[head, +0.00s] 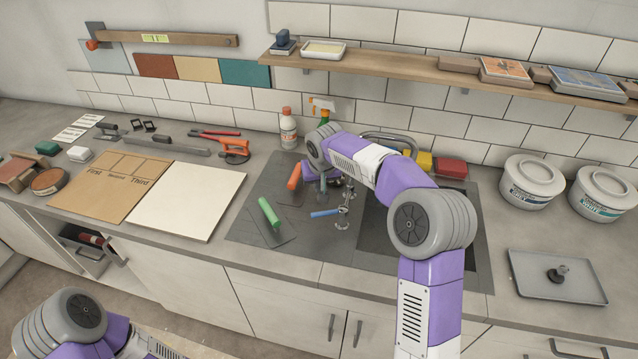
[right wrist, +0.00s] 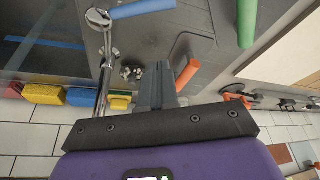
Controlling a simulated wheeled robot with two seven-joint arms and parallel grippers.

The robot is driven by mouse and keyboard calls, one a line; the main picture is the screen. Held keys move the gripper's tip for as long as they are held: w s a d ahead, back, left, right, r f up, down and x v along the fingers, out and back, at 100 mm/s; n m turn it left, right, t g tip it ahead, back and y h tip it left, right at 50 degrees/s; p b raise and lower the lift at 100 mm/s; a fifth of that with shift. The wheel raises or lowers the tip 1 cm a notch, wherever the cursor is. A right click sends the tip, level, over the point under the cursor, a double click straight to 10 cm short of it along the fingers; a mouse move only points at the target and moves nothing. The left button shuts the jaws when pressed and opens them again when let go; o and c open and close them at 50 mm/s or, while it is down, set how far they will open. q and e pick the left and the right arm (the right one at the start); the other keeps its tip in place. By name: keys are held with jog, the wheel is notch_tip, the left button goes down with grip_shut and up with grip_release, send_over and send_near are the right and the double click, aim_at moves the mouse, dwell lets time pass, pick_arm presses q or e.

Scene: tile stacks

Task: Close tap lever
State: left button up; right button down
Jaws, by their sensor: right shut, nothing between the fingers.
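The tap has a chrome body (head: 343,212) and a blue lever (head: 325,213) that points left, at the left edge of the dark sink. In the right wrist view the blue lever (right wrist: 143,9) lies at the top, extending right from the round chrome end of the tap (right wrist: 98,17). My right gripper (right wrist: 157,72) is shut and empty, below the lever in that view and apart from it.
A green-handled trowel (head: 270,213) and an orange-handled tool (head: 295,176) lie left of the tap. A white board (head: 187,200) lies further left. Yellow and red blocks (head: 450,167) sit behind the sink. Two white tubs (head: 532,181) (head: 603,192) stand right.

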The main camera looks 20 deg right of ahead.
aim_at(329, 212)
jog(key=f, duration=0.2)
jog(key=s+f+b, duration=0.1)
jog(key=f, duration=0.3)
jog(key=shift+s+a+f, duration=0.1)
jog(key=shift+s+f, duration=0.1)
jog(key=shift+s, duration=0.05)
pick_arm(q)
jog(key=shift+w+f, duration=0.15)
jog(key=shift+f, duration=0.65)
jog(key=shift+r, duration=0.1)
pick_arm(e)
jog(key=shift+s+r, duration=0.1)
jog(key=shift+s, duration=0.1)
